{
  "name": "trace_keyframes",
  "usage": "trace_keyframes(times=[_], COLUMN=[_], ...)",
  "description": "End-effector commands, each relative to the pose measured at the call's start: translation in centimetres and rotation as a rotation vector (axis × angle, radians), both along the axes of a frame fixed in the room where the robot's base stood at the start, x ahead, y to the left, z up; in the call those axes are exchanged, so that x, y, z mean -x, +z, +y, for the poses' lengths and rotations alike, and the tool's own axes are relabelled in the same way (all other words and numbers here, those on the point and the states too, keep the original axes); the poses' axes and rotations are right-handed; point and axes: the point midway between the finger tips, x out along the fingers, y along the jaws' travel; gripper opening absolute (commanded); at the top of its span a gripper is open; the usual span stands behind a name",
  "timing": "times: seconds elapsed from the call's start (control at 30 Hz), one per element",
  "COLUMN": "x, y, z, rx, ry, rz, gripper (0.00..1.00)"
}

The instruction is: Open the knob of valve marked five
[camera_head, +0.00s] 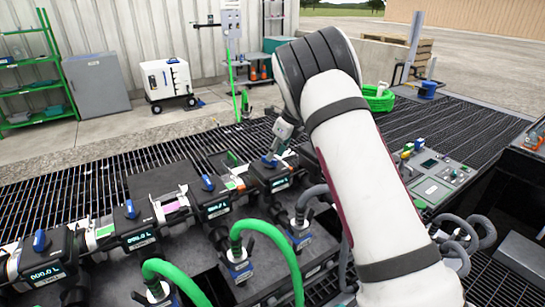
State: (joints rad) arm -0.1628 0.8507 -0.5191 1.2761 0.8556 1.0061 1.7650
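A row of dark valve units with small lit displays and blue knobs runs from lower left to the centre. Blue knobs show at the far left (40,241), then further along (130,209), then near the middle (207,183). Another blue knob (268,161) is on the unit at the far end of the visible row. My gripper (276,151) points down right at this last knob, partly seen beyond my white arm. Whether its fingers touch or close on the knob is too small to tell. The valve numbers cannot be read, so I cannot tell which is five.
Green hoses (266,229) and grey hoses (315,191) rise in front of the valves. A control panel (436,180) with buttons is at right. Dark grating (80,195) lies behind the row. My arm hides the area right of the far knob.

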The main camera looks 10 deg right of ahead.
Motion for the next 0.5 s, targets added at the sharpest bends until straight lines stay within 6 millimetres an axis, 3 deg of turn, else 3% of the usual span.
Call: trace_keyframes(times=[0.2,0.5], x=[-0.6,-0.8], y=[-2.1,-2.5], z=[0.6,0.7], rx=[0.001,0.0], ry=[0.002,0.001], rz=[-0.001,-0.002], gripper=[0.33,0.33])
